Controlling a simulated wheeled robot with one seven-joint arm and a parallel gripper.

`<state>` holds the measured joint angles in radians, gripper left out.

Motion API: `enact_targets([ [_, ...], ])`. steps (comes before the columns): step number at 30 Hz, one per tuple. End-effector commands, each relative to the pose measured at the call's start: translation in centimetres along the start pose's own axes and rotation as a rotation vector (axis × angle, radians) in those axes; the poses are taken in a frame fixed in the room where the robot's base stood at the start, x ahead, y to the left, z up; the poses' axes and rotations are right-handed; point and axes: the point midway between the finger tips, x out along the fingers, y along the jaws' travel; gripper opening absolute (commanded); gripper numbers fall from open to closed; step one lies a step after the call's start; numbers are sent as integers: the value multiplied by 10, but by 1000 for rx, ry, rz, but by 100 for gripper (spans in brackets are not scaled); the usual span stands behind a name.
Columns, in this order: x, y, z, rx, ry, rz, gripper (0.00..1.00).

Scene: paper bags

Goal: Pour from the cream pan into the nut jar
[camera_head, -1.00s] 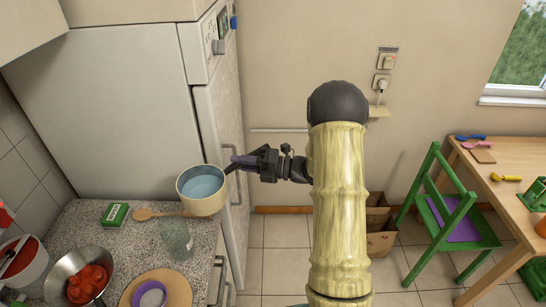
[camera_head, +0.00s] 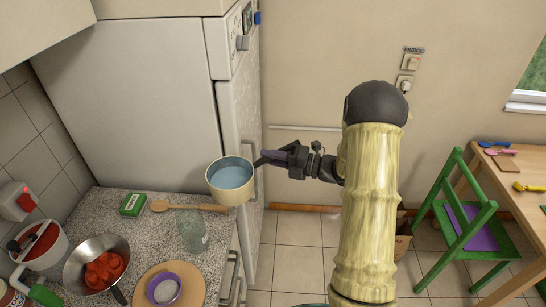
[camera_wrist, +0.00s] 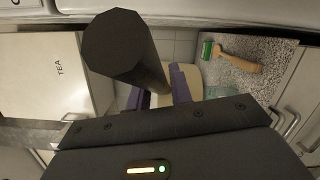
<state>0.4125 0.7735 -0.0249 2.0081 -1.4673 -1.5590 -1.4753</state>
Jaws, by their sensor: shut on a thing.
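The cream pan (camera_head: 240,192) has a cream outside and a pale blue inside; I cannot tell contents from lining. It is upright in the air by the counter's right edge, in front of the fridge. My gripper (camera_head: 269,158) is shut on its dark handle, to the pan's right. In the wrist view the thick dark handle (camera_wrist: 125,50) runs between the purple fingertips, and a cream part of the pan shows beyond. The nut jar seems to be the clear glass jar (camera_head: 194,235) on the counter, below and left of the pan; I see no nuts in it.
The fridge (camera_head: 140,110) stands behind. A green chair (camera_head: 470,225) is at right.

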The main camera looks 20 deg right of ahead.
Motion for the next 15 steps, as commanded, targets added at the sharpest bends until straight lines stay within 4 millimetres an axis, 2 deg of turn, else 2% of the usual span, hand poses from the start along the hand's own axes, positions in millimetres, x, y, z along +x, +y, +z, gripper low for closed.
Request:
enact_targets([
  [1, 2, 8, 1, -9, 2, -3, 0],
  [15, 21, 50, -7, -136, 39, -131, 0],
])
